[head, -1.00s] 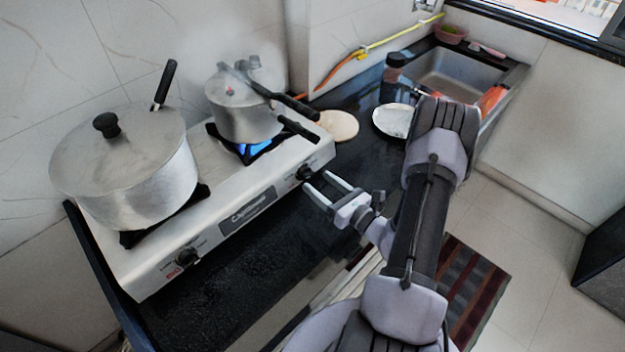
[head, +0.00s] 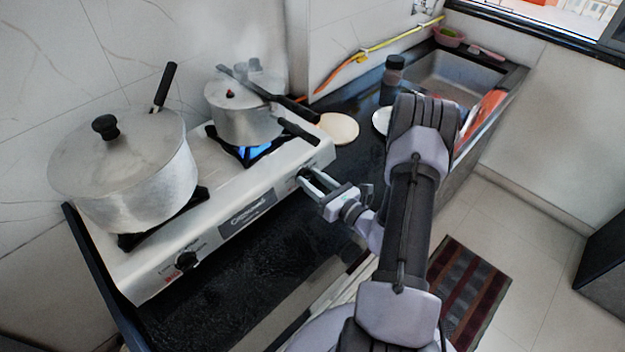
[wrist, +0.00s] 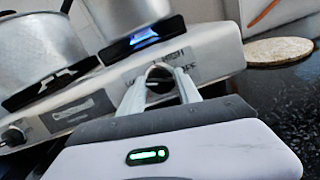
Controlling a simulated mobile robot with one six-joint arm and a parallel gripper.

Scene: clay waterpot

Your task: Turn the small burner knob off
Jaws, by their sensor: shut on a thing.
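The small burner knob (wrist: 160,72) is a dark round knob on the right part of the stove's front panel. My gripper (head: 304,178) is at this knob, with its two fingers on either side and shut on it. In the wrist view the fingers (wrist: 160,86) straddle the knob. In the head view the fingers largely hide the knob. A blue flame (head: 256,150) burns under the small pressure cooker (head: 240,118), and it also shows in the wrist view (wrist: 145,38).
A large lidded pot (head: 135,180) stands on the left burner, above another black knob (head: 187,261). The silver stove (head: 160,255) sits on a black counter. A round board (head: 338,127) lies right of the stove; a dark bottle (head: 392,80) stands near the sink (head: 450,80).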

